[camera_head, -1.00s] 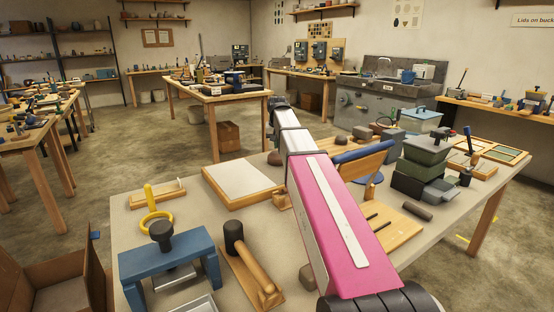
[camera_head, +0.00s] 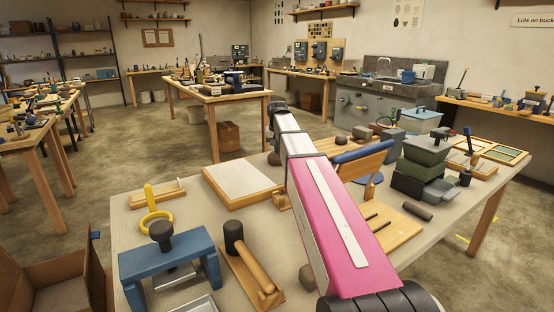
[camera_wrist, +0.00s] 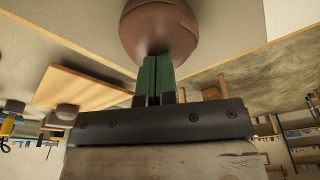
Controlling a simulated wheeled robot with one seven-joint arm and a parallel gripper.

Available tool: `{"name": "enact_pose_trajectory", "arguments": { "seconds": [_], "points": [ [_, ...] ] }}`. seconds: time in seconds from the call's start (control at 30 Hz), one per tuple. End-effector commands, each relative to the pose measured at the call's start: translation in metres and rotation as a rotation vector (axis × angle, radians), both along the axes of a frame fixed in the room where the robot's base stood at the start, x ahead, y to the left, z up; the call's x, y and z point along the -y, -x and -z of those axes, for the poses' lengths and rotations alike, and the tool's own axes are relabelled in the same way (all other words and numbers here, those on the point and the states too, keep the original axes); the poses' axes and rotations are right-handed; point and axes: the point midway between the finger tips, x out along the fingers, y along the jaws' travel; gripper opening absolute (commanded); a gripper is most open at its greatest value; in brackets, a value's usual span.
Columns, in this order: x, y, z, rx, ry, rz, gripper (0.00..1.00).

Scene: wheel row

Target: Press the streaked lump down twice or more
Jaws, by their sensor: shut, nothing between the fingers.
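A rounded brown lump with faint lighter markings (camera_wrist: 160,28) fills the top middle of the wrist view. My gripper (camera_wrist: 156,62) has its two green fingers together, with nothing between them. The fingertips overlap the lump's near edge in the picture, with a dark patch around them. I cannot tell for sure whether they touch or press it. In the head view, a brown lump (camera_head: 273,158) shows beside my arm, partly hidden, and is probably the same one. My gripper is hidden in the head view.
A framed pale board (camera_head: 238,184) lies left of my arm. A blue press stand (camera_head: 168,265) and a mallet (camera_head: 236,240) stand at the front left. A green stacked machine (camera_head: 425,158) and a wooden stand with a blue roll (camera_head: 360,152) are on the right.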

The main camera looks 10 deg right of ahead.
Motion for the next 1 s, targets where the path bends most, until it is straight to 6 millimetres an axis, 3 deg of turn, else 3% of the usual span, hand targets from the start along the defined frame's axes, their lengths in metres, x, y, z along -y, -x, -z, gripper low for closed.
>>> {"name": "enact_pose_trajectory", "arguments": {
  "seconds": [0.37,0.8,1.0],
  "points": [
    [0.0,0.001,-0.001,-0.003,0.0,0.0,0.0],
    [0.0,0.0,-0.03,-0.001,0.0,0.0,0.0],
    [0.0,0.0,-0.034,-0.002,0.0,0.0,0.0]
  ]
}}
